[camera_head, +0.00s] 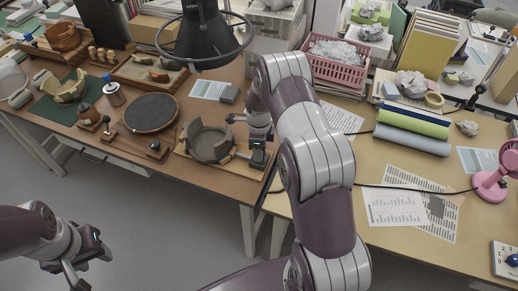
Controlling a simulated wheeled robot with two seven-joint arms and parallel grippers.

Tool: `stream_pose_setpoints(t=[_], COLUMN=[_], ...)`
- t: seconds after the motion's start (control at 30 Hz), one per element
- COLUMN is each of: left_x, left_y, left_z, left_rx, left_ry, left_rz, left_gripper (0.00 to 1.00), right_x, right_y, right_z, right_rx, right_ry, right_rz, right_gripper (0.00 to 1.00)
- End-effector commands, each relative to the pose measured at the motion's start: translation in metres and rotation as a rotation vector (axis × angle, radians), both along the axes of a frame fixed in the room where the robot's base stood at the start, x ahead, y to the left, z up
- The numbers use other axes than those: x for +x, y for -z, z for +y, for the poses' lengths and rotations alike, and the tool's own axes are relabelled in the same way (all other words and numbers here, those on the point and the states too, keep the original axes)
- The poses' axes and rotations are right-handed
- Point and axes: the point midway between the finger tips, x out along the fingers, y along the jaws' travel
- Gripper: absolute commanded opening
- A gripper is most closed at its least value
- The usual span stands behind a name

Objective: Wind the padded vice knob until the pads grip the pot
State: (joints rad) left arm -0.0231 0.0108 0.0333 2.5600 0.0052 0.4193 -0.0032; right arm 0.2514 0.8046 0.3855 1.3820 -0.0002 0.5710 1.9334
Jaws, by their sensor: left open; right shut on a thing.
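A broken greenish-grey pot (207,146) sits in the padded vice (190,158) on the brown bench, left of my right gripper. Its rim is jagged and its top is open. My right gripper (257,158) points down at the right end of the vice and is shut on the vice knob, which the fingers largely hide. At this size I cannot tell whether the pads touch the pot. My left gripper (76,272) is open and empty at the lower left, in front of the bench and apart from everything on it.
A dark round turntable (151,112) lies left of the vice. A white bottle (114,94) and several sherds stand further left. A black ring lamp (198,40) hangs over the back. The yellow table (380,165) on the right holds papers and rolls.

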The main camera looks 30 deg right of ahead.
Motion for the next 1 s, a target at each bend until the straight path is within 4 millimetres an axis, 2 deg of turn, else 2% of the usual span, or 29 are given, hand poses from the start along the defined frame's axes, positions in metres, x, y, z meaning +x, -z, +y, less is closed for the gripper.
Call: stream_pose_setpoints(t=[0.5,0.53,0.6,0.87,1.0], left_x=[0.0,0.0,0.0,0.0,0.0], left_y=[0.0,0.0,0.0,0.0,0.002], left_z=[0.0,0.0,0.0,0.0,0.0], left_rx=[0.0,0.0,0.0,0.0,0.0], left_ry=[0.0,0.0,0.0,0.0,0.0], left_rz=[0.0,0.0,0.0,0.0,0.0], left_gripper=[0.43,0.43,0.43,0.43,0.43], right_x=[0.003,0.003,0.003,0.001,0.002], right_y=[-0.003,-0.003,-0.002,-0.001,-0.014], right_z=[0.0,0.0,0.0,0.0,0.0], right_rx=[-0.001,-0.001,-0.002,-0.001,-0.002], right_ry=[0.019,0.019,0.019,0.018,0.018], right_rz=[-0.009,-0.009,-0.007,-0.004,-0.007], right_gripper=[0.11,0.45,0.67,0.67,0.67])
